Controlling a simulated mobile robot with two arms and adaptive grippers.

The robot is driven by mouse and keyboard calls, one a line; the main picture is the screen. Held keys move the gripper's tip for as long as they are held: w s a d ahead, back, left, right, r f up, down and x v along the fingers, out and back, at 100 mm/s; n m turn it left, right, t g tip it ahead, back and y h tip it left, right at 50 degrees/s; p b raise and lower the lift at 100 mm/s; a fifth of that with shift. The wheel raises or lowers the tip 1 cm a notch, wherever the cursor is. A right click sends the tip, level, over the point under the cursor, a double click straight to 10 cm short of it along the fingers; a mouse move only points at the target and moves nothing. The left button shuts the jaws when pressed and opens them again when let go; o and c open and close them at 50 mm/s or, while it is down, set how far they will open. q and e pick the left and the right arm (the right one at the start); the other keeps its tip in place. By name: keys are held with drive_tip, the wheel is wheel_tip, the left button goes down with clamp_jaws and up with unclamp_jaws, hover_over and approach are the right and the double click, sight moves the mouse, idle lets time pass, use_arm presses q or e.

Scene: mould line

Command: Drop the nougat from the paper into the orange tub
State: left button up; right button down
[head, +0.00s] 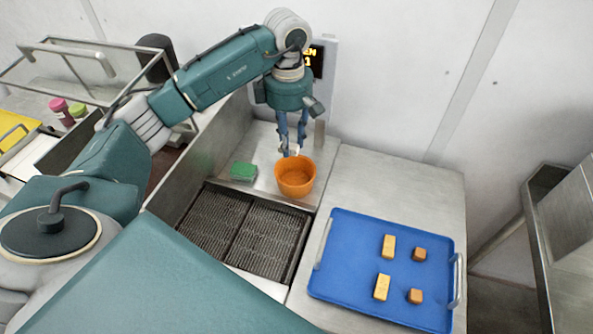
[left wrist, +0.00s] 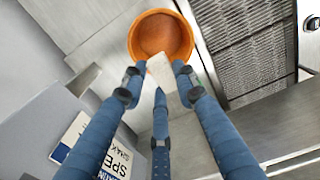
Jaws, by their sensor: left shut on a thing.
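The orange tub (head: 295,188) stands on the metal ledge behind the dark grate. It also shows at the top of the left wrist view (left wrist: 161,37), and I see nothing lying in its visible part. My left gripper (head: 289,153) points down at the tub's back rim, its blue fingers shut on a pale, whitish piece (left wrist: 160,70), which looks like the nougat. In the left wrist view the piece's far end overlaps the tub's rim. The fingers partly hide it. I cannot make out the paper. My right gripper is not in view.
A green sponge (head: 243,171) lies left of the tub. A dark grate (head: 243,232) is in front. A blue tray (head: 343,278) with several yellow and brown pieces lies at right. A display panel (head: 322,75) stands behind my gripper. The counter between tub and tray is clear.

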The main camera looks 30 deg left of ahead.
use_arm(q)
drive_tip(key=shift+s+f+b, duration=0.1)
drive_tip(key=shift+f+b, duration=0.35)
drive_tip(key=shift+f, duration=0.2)
drive_tip(key=shift+f+b, duration=1.3)
drive_tip(key=shift+f, duration=1)
drive_tip(key=o, duration=0.9)
drive_tip(key=shift+r, duration=0.15)
wheel_tip(320, 180, up, 7)
drive_tip(key=shift+r, duration=0.15)
